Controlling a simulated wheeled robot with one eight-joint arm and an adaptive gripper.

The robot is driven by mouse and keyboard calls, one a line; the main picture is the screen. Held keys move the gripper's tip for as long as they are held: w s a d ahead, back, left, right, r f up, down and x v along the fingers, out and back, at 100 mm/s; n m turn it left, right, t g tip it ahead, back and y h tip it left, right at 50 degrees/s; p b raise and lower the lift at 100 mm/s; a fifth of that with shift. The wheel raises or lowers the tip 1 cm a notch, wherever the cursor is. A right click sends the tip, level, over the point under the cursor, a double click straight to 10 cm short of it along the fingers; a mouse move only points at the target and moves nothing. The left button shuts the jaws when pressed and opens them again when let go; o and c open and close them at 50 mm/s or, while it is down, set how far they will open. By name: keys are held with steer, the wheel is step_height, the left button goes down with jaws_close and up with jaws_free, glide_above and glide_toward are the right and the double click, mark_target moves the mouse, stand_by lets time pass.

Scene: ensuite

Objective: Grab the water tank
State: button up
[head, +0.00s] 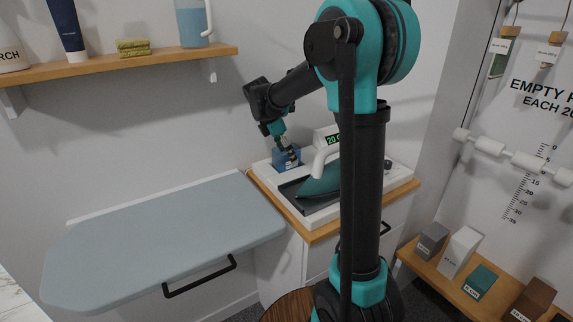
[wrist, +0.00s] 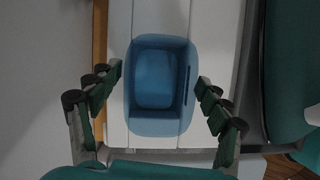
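The water tank (wrist: 160,121) is a blue, open-topped box seen from above in the wrist view. In the head view the blue tank (head: 281,164) stands at the back left of the white iron station (head: 312,216) on the cabinet. My gripper (wrist: 159,80) is open, with one finger on each side of the tank and a visible gap on both sides. In the head view my gripper (head: 287,150) is directly over the tank, pointing down, and hides part of it. Whether the fingertips reach below the tank's rim is not clear.
A teal iron (head: 318,184) with a white handle rests right of the tank, close by. A grey-blue ironing board (head: 165,240) is at the left. A wooden shelf (head: 120,66) with a jug (head: 194,22) hangs above. Small boxes (head: 480,281) stand on the right shelf.

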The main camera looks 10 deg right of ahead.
steer(key=c, duration=1)
steer(key=shift+r, duration=0.1)
